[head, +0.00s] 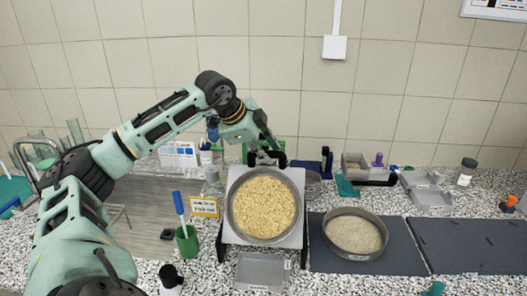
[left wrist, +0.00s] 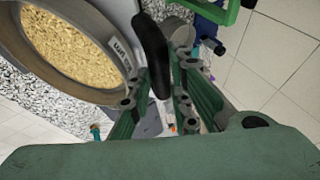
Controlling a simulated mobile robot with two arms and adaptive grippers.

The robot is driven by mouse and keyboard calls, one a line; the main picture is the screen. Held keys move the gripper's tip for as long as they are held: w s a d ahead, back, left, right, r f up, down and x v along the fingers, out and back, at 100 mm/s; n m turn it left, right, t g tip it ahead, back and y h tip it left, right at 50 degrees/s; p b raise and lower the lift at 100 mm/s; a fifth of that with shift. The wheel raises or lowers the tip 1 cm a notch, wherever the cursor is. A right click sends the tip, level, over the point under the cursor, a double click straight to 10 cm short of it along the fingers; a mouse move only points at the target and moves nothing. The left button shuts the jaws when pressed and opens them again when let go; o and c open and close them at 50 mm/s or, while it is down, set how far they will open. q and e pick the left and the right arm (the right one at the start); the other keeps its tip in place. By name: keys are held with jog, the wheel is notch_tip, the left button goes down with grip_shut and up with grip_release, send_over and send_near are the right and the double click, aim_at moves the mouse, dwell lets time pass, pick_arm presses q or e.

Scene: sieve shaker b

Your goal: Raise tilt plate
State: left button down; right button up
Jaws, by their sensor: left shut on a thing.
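The tilt plate (head: 296,180) is a light grey square plate at the middle of the bench. A round metal sieve (head: 231,218) full of yellow grains (head: 265,206) sits on it, and its face leans toward me. My left gripper (head: 264,153) is at the plate's far edge. In the left wrist view the gripper (left wrist: 155,95) is shut on a black handle (left wrist: 152,45) that stands between its fingers. The sieve (left wrist: 95,88) and its grains (left wrist: 65,45) show at the upper left there. How the handle joins the plate is hidden. My right gripper is not in view.
A grey tray (head: 262,272) lies in front of the plate. A second sieve (head: 355,254) of pale grains stands on a dark mat (head: 400,262) to the right. A green cup (head: 187,245) with a blue-handled brush (head: 178,203) and a yellow sign (head: 204,207) stand to the left.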

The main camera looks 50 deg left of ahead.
pick_arm(q)
jog(key=shift+s+d+f, duration=0.1)
jog(key=shift+d+f, duration=0.05)
jog(key=shift+d, duration=0.05)
jog(key=c, duration=1.9)
grip_release()
jog(key=shift+s, duration=0.15)
jog(key=shift+r, duration=0.3)
jog(key=v, duration=1.1)
jog(key=shift+s+r, duration=0.25)
